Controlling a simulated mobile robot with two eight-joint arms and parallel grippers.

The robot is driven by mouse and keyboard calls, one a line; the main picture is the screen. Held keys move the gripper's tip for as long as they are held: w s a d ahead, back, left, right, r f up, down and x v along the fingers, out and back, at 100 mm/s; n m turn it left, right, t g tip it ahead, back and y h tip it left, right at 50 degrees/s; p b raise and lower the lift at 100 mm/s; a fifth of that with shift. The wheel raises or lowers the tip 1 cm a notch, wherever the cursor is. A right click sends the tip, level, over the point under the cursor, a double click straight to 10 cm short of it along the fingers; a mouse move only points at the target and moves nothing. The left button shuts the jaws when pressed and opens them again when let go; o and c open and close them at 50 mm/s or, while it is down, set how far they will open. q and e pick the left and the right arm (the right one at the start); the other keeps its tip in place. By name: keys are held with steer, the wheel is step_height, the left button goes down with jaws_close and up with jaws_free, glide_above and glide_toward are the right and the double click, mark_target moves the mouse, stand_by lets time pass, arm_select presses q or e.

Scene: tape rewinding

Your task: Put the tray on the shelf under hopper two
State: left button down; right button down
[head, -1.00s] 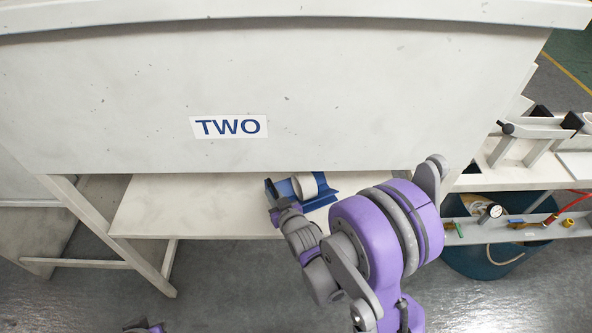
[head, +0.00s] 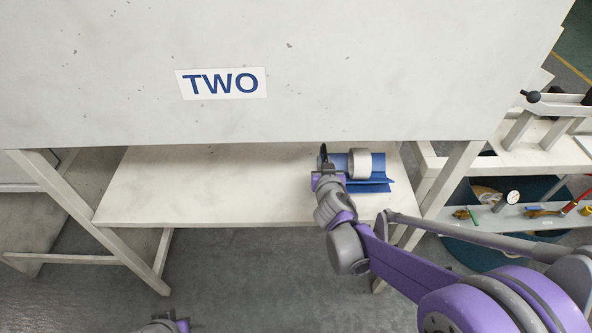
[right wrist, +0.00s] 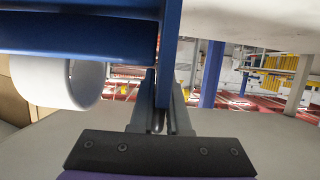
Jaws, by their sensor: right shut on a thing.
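The blue tray (head: 370,186) with a white tape roll (head: 359,164) in it is at the right part of the shelf (head: 225,190) under the hopper marked TWO (head: 220,83). My right gripper (head: 326,165) is shut on the tray's left end. In the right wrist view the blue tray (right wrist: 75,37) and the white roll (right wrist: 58,82) fill the upper left, with the fingers (right wrist: 158,118) around a blue wall. I cannot tell whether the tray touches the shelf. My left gripper (head: 178,325) is at the bottom edge, mostly cut off.
The hopper's front panel hangs above the shelf's back part. Frame legs (head: 92,215) stand at either side. At right are a white bench (head: 530,150), a narrow ledge with a gauge (head: 513,197) and tools, and a teal tub (head: 475,248). The shelf's left and middle are clear.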

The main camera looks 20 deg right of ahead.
steer(key=shift+f+b, duration=0.85)
steer(key=shift+f, duration=2.75)
steer(key=shift+f, duration=0.15)
steer(key=c, duration=0.9)
jaws_free()
